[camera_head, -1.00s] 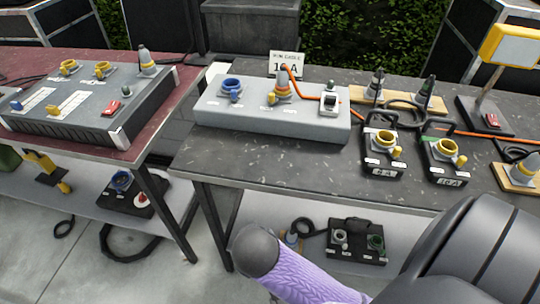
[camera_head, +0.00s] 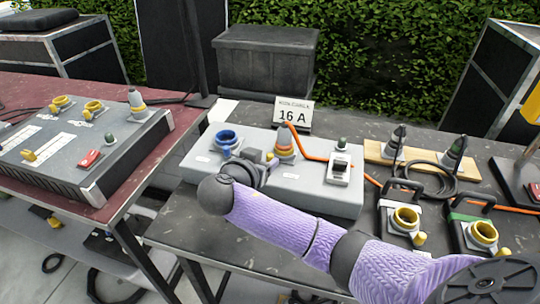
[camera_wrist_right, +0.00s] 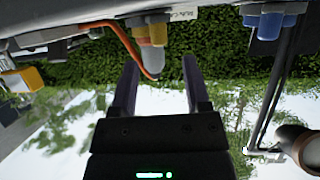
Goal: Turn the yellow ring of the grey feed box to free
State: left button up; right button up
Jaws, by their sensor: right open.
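The grey feed box (camera_head: 310,195) stands on the dark table. An upright plug with an orange-yellow band (camera_head: 285,147) sits in its top, with an orange cable leaving to the right; the ring's setting is too small to read. A small yellow part (camera_head: 270,156) shows just left of it, by my gripper. My right gripper (camera_head: 264,162) is just left of the plug, apart or touching I cannot tell. My left gripper is out of view.
A "16 A" sign (camera_head: 293,114) stands behind. Black boxes with yellow sockets (camera_head: 405,218) are at right. Another panel (camera_head: 75,145) is on the red table.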

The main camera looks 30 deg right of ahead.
aim_at(270, 155)
jog(key=b+x, duration=0.1)
jog(key=x, duration=0.3)
jog(key=shift+f, duration=0.15)
jog(key=shift+w, duration=0.1)
grip_shut()
